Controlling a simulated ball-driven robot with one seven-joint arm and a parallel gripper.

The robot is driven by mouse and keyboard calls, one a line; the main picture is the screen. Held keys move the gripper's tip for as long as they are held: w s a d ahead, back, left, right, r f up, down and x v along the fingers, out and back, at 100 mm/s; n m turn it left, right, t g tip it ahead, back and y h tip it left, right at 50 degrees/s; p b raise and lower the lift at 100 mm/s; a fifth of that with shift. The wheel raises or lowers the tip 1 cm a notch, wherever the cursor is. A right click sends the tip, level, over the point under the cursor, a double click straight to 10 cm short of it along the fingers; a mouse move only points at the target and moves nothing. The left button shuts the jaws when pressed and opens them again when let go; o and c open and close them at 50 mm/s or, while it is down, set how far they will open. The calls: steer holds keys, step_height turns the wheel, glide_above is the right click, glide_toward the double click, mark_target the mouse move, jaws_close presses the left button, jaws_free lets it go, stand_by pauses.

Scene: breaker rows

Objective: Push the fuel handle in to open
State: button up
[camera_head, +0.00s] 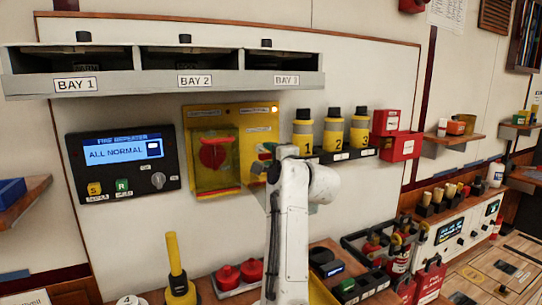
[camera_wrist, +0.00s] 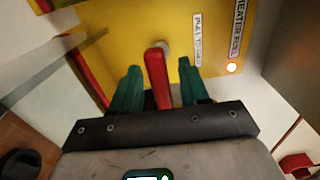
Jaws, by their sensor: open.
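The red fuel handle (camera_wrist: 156,72) is on a yellow panel (camera_wrist: 130,40), beside a grey stud and labels that seem to read "PULL TO..." and "HEATER FUEL". My gripper (camera_wrist: 159,67) is open, with one green finger on each side of the handle. A gap shows on both sides of the handle, and I cannot tell whether the gripper's palm touches it. In the head view the yellow panel (camera_head: 258,127) is on the wall, and my white arm and gripper hide most of the handle.
A lit lamp (camera_wrist: 231,67) is close to the right finger. A clear cover over a red disc (camera_head: 214,153) is just left of the handle. Numbered yellow-black bottles (camera_head: 333,131) stand on a shelf to the right. The bay shelf (camera_head: 130,83) juts out above.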

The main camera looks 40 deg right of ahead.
jaws_close()
stand_by(0.4)
